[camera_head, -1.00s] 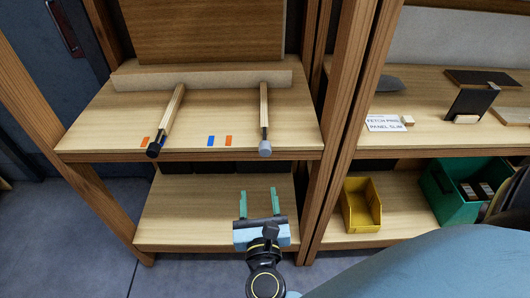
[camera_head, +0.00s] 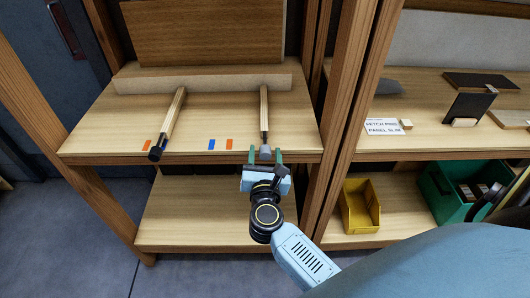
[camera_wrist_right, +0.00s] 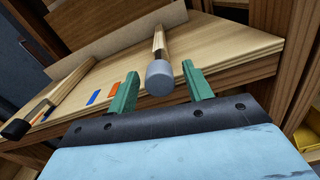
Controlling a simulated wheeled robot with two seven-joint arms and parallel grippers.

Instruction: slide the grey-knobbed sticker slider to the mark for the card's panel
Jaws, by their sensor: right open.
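The grey-knobbed slider (camera_head: 264,115) is a wooden bar on the upper shelf at the right, with its grey knob (camera_wrist_right: 160,77) at the shelf's front edge. A blue sticker (camera_head: 211,144) and an orange sticker (camera_head: 229,144) lie left of it. The black-knobbed slider (camera_head: 172,120) is further left, by another orange sticker (camera_head: 147,145). A card (camera_head: 384,126) with printed text stands on the right shelf; its lettering is only partly legible. My right gripper (camera_head: 265,156) is open, its green fingers on either side of the grey knob. My left gripper is not in view.
A long pale rail (camera_head: 205,80) runs across the back of the upper shelf, before a dark wood panel (camera_head: 200,32). A wooden post (camera_head: 345,110) stands right of the sliders. A yellow bin (camera_head: 360,207) and a green bin (camera_head: 440,190) sit lower right.

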